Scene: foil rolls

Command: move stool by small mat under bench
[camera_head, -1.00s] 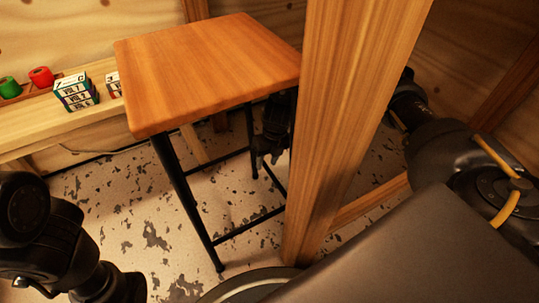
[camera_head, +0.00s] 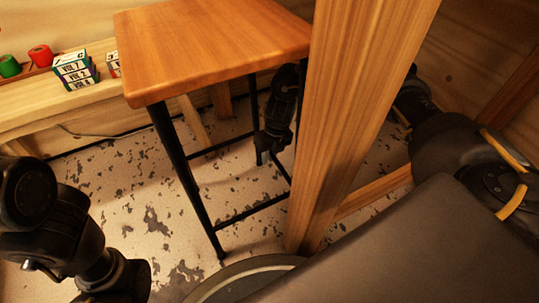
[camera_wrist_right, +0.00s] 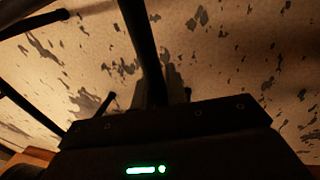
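The stool (camera_head: 215,45) has an orange-brown wooden seat and thin black legs. It stands upright on the speckled floor, partly hidden by a wooden post. My right gripper (camera_head: 269,156) points down below the seat, beside a far leg. In the right wrist view its fingertips (camera_wrist_right: 148,98) are apart, with a dark stool leg (camera_wrist_right: 139,38) running down towards them; I cannot tell whether they touch it. My left arm is at lower left in the head view, its gripper out of sight. A pale wooden bench (camera_head: 30,117) runs along the left wall. I cannot make out a small mat.
The thick wooden post (camera_head: 355,100) stands upright between the stool and my right arm's upper part. Stacked volumes (camera_head: 76,71), a red roll (camera_head: 40,56) and a green roll (camera_head: 9,66) are on the bench. The floor (camera_head: 140,195) left of the stool is clear.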

